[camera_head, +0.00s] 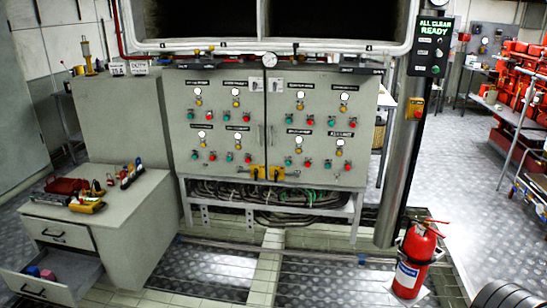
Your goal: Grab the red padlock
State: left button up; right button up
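Several small items stand on the top of the grey drawer cabinet (140,215) at the left. Among them is a small red item (97,188) that may be a red padlock, and a similar red and dark one (124,173) stands farther right. They are too small to tell for sure. A dark red item (66,186) lies at the back left of the same top, and a yellow tool (87,206) lies near its front edge. Neither of my grippers is in view.
The cabinet's lower drawer (48,290) is pulled open, with a blue and a pink item inside. A grey control panel (266,125) stands behind. A red fire extinguisher (414,262) stands at the right by a steel post. The patterned floor between cabinet and extinguisher is clear.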

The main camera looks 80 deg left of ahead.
aim_at(111, 181)
jog(key=j+u, duration=0.1)
jog(key=u, duration=0.35)
jog(key=k+j+u, duration=0.1)
jog(key=u, duration=0.3)
jog(key=j+u, duration=0.25)
jog(key=u, duration=0.2)
jog(key=j+u, duration=0.15)
jog(key=u, duration=0.3)
jog(key=j+u, duration=0.2)
jog(key=u, duration=0.25)
jog(key=j+u, duration=0.15)
jog(key=u, duration=0.25)
jog(key=i+j+u, duration=0.45)
jog(key=j, duration=0.15)
jog(key=i+j+u, duration=0.45)
jog(key=i+j, duration=0.65)
jog(key=i, duration=0.2)
